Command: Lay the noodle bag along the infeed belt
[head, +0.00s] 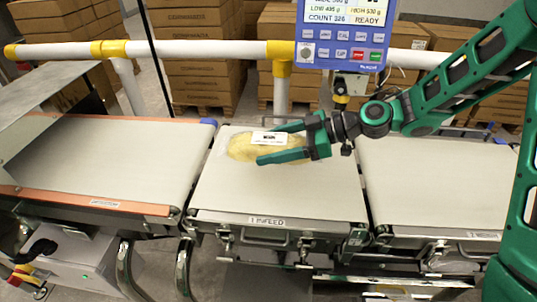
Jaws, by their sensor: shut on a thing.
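The noodle bag (241,147) is a clear pack with yellow contents and a white label on top. It is at the upper left of the middle belt, its long side running roughly left to right. My gripper (281,145) reaches in from the right, its two green fingers shut on the right part of the bag. The infeed belt (290,195) is the pale middle belt, with an "INFEED" label on its front edge. I cannot tell whether the bag touches the belt or is held just above it.
Another belt (120,150) with orange edges lies left, under a metal hood (55,90). A third belt (430,180) lies right. A white and yellow rail (200,49) and a blue display box (345,35) stand behind. The front of the infeed belt is clear.

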